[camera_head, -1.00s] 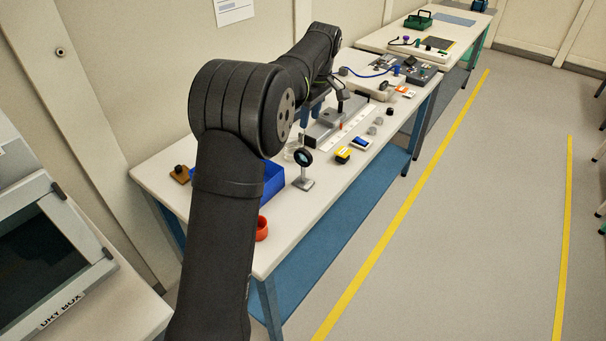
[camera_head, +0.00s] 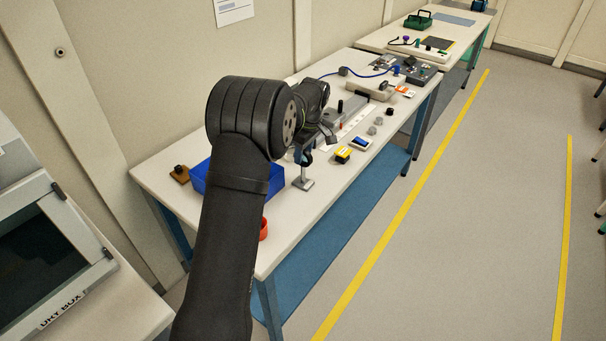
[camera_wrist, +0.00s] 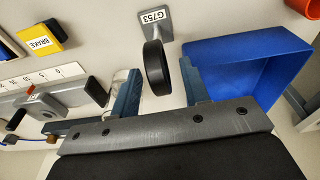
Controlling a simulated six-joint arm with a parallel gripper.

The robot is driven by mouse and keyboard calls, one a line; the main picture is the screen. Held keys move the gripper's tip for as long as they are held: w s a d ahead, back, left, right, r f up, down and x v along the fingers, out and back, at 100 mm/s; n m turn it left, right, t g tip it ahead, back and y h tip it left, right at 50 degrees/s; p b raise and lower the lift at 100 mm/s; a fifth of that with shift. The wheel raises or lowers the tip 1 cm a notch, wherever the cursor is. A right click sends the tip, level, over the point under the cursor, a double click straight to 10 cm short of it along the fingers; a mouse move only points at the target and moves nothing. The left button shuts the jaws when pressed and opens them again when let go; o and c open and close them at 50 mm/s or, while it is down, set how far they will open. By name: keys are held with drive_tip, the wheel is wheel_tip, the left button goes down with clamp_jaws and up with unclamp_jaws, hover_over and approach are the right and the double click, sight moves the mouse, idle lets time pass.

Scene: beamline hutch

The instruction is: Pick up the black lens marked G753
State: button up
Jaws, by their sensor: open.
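The black lens (camera_wrist: 156,68) is a dark ring standing on a grey post and base (camera_wrist: 150,32) labelled G753 in the wrist view. In the head view, its base (camera_head: 303,184) shows near the table's front edge, and the ring is partly hidden by my gripper. My gripper (camera_wrist: 159,75) is open and empty, with one blue-grey finger on each side of the ring in the wrist view. I cannot tell whether either finger touches it.
A blue bin (camera_wrist: 250,62) stands close beside the right finger in the wrist view. A clear glass vessel (camera_wrist: 118,80) is by the left finger. A yellow BRAKE block (camera_wrist: 41,39), a grey rail device (camera_wrist: 60,98) and an orange ring (camera_head: 263,229) are nearby.

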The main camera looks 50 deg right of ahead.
sight(303, 168)
drive_tip(key=f, duration=0.3)
drive_tip(key=shift+w+f, duration=0.1)
drive_tip(key=shift+w, duration=0.2)
clamp_jaws()
